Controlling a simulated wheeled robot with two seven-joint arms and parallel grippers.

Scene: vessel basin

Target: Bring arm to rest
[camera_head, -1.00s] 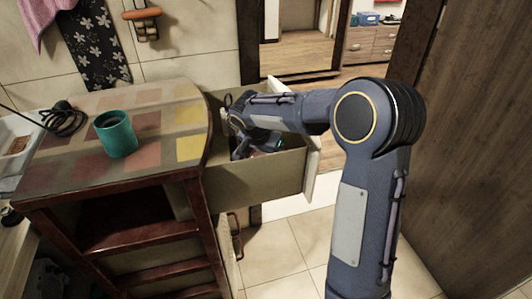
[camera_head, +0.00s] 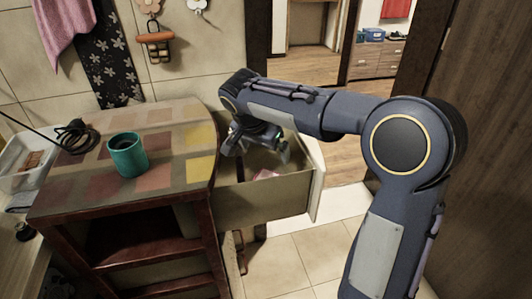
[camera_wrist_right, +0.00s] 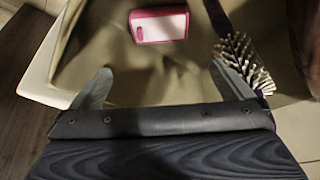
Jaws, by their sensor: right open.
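My right arm comes in from the right in the head view. Its gripper (camera_head: 256,153) hangs over the open drawer (camera_head: 262,203) of the wooden cabinet, pointing down. In the right wrist view my right gripper (camera_wrist_right: 163,86) has its two fingers wide apart with nothing between them. A pink-edged, pale flat object (camera_wrist_right: 159,24) lies in the drawer beyond the fingertips; it also shows in the head view (camera_head: 266,174). A bristled brush (camera_wrist_right: 243,62) lies beside the right-hand finger, partly hidden by it; I cannot tell whether they touch. My left gripper is not in view.
A teal cup (camera_head: 128,156) stands on the cabinet's checkered top (camera_head: 165,140), left of the drawer. A black cable (camera_head: 75,135) and a white bin (camera_head: 30,165) are at far left. A dark wooden panel (camera_head: 490,150) rises at right. Tiled floor (camera_head: 285,265) is clear.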

